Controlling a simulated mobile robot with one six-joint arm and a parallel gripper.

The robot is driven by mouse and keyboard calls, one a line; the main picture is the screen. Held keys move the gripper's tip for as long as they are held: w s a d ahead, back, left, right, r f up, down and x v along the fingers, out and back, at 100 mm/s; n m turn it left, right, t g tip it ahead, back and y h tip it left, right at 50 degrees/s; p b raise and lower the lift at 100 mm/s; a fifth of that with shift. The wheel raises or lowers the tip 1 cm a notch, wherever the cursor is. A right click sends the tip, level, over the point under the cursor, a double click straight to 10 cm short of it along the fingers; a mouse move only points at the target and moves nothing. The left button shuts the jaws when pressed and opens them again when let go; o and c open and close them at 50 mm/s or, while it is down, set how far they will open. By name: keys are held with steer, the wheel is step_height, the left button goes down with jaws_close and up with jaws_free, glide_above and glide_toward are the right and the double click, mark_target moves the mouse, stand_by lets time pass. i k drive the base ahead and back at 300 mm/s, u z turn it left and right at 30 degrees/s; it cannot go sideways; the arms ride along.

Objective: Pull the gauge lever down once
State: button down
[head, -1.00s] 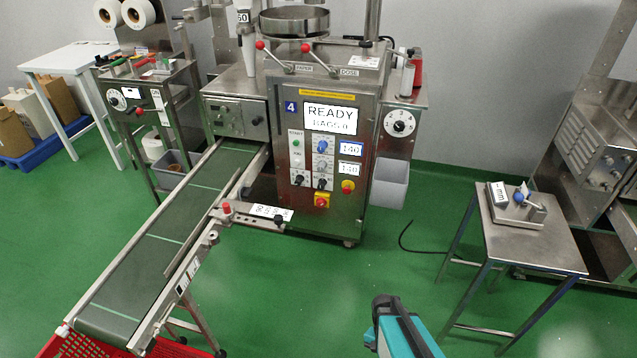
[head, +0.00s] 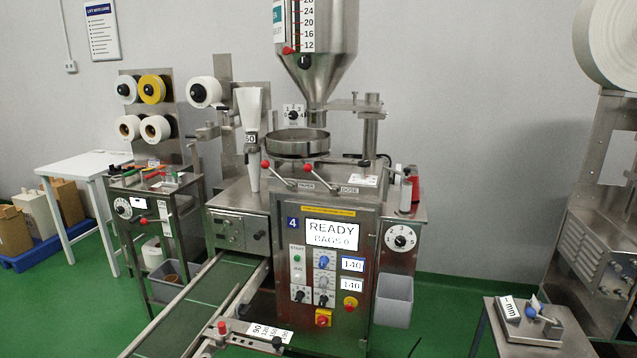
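A small bench gauge (head: 545,326) stands on a steel side table (head: 490,341) at the lower right of the head view. It has a metal base and a tilted dark block with a white face marked "mm" (head: 508,309). A blue round knob (head: 531,313) sits beside that face, apparently on the gauge's short lever; the lever's exact angle is too small to tell. Nothing is touching the gauge. My gripper is not in view.
The packing machine (head: 340,310) stands in the middle, its screen reading READY, BAGS 0. It has two red-knobbed levers marked PAPER and DOSE. A conveyor (head: 215,290) runs toward the lower left. A grey bin (head: 393,300) hangs on the machine's right. Another machine (head: 600,235) stands behind the side table.

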mark_target(531, 313)
steer(key=z, duration=1.4)
steer(key=i, duration=0.6)
steer(key=u, duration=3.35)
steer(key=i, duration=0.1)
steer(key=z, duration=1.7)
